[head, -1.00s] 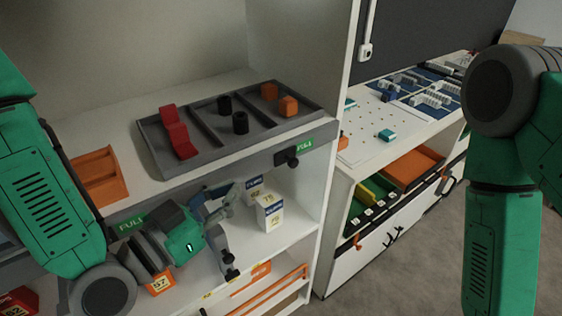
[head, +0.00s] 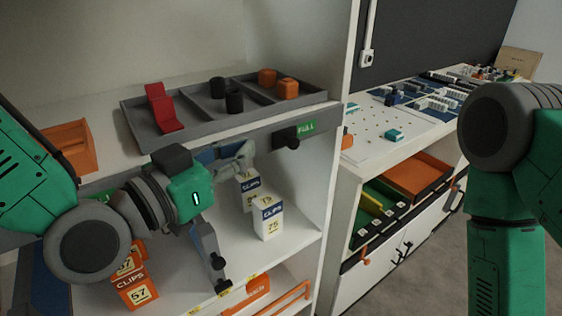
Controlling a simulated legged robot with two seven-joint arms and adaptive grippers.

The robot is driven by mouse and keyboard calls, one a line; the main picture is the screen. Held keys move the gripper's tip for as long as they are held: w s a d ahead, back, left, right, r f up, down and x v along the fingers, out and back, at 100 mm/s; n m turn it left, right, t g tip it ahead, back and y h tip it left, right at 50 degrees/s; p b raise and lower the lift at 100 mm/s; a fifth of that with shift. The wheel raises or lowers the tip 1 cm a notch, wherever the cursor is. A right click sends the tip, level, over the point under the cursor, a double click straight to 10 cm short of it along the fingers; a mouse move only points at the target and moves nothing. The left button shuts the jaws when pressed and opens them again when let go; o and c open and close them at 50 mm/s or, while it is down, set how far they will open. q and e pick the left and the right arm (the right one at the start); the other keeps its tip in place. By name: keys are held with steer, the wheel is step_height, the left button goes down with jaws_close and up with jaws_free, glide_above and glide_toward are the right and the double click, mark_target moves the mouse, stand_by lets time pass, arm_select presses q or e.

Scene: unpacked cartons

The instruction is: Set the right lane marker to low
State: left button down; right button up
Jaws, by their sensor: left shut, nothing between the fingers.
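The right lane marker (head: 286,137) is a black knob on the dark front strip of the upper shelf. It stands just left of a green label reading FULL (head: 306,126). My left gripper (head: 246,152) is in front of the shelves, left of the knob and slightly lower. Its grey fingers point right and look apart from the knob. They are shut with nothing between them. The gripper body and wrist hide part of the strip. My right arm shows at the right edge, but its gripper is out of view.
A grey tray (head: 200,137) with red, black and orange pieces sits above the strip. White CLIPS boxes (head: 268,222) stand below on the lower shelf, and orange ones (head: 136,291) at lower left.

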mark_target(282, 143)
arm_select(q)
steer(key=b+x, duration=0.1)
steer(key=x, duration=0.5)
steer(key=shift+d, duration=0.3)
steer(key=shift+w+d+f, duration=0.25)
steer(key=shift+w+f, duration=0.05)
steer(key=shift+f, duration=0.2)
steer(key=shift+w+d+f, duration=0.3)
steer(key=shift+w+f, duration=0.05)
steer(key=shift+f, duration=0.15)
steer(key=shift+w+d+f, duration=0.2)
steer(key=shift+w+f, duration=0.1)
steer(key=shift+f, duration=0.05)
arm_select(e)
step_height(282, 143, down, 2)
steer(key=shift+d+f, duration=0.1)
steer(key=shift+f, duration=0.15)
arm_select(q)
steer(key=w+d, duration=0.1)
steer(key=d, duration=0.1)
steer(key=w+d, duration=0.2)
steer(key=d, duration=0.1)
steer(key=shift+w+b, duration=0.25)
steer(key=shift+b, duration=0.05)
steer(key=shift+a, duration=0.15)
